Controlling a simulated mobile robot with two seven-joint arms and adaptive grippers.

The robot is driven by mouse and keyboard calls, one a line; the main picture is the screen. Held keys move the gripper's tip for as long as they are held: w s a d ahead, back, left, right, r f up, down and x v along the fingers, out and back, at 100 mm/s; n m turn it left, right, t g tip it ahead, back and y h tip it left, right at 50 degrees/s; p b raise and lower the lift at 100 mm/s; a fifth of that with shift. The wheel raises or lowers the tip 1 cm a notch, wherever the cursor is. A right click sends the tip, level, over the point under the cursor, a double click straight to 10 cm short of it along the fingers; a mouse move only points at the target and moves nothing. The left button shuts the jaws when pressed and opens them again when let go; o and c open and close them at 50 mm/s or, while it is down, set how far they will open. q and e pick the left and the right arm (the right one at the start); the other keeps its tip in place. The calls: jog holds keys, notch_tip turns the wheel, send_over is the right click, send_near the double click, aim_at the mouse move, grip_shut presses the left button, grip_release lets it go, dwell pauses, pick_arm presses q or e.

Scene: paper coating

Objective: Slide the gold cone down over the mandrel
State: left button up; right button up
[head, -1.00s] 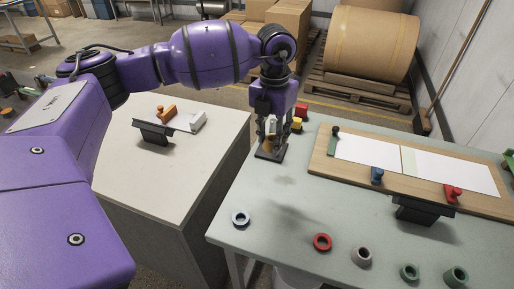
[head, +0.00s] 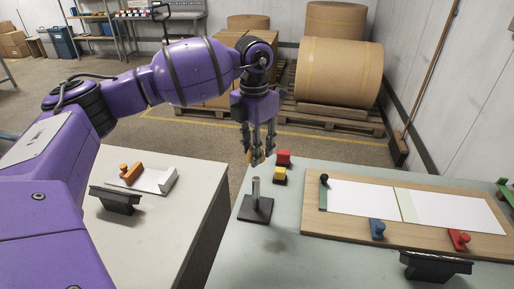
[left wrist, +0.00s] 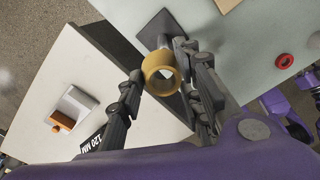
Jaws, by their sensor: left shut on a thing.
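The gold cone (head: 256,159) is between the fingers of my left gripper (head: 259,152), which is shut on it. In the left wrist view the cone (left wrist: 152,75) looks like a gold ring, its opening facing the camera. The mandrel (head: 256,187) is a grey upright post on a dark square base (head: 257,209), near the table's left edge. In the head view the cone appears above and beyond the post's top, apart from it. In the left wrist view the mandrel's base (left wrist: 153,27) shows past the cone.
A red block (head: 283,157) and a yellow block (head: 280,174) stand close to the gripper. A wooden board (head: 400,240) with white sheets lies to the right. A gap separates this table from the pale left table (head: 175,230).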

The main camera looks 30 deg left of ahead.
pick_arm(q)
jog(key=shift+s+d+f, duration=0.15)
jog(key=shift+d+f, duration=0.05)
jog(key=shift+f, duration=0.5)
jog(key=shift+f+b, duration=0.45)
jog(key=shift+f, duration=1.65)
pick_arm(e)
jog(key=shift+s+d+f, duration=0.35)
jog(key=shift+s+f, duration=0.25)
jog(key=shift+s+d, duration=0.25)
jog(key=shift+s, duration=0.05)
jog(key=shift+w+a, duration=0.15)
jog(key=shift+w+a+r, duration=0.1)
jog(key=shift+w+r, duration=0.2)
jog(key=shift+w, duration=0.1)
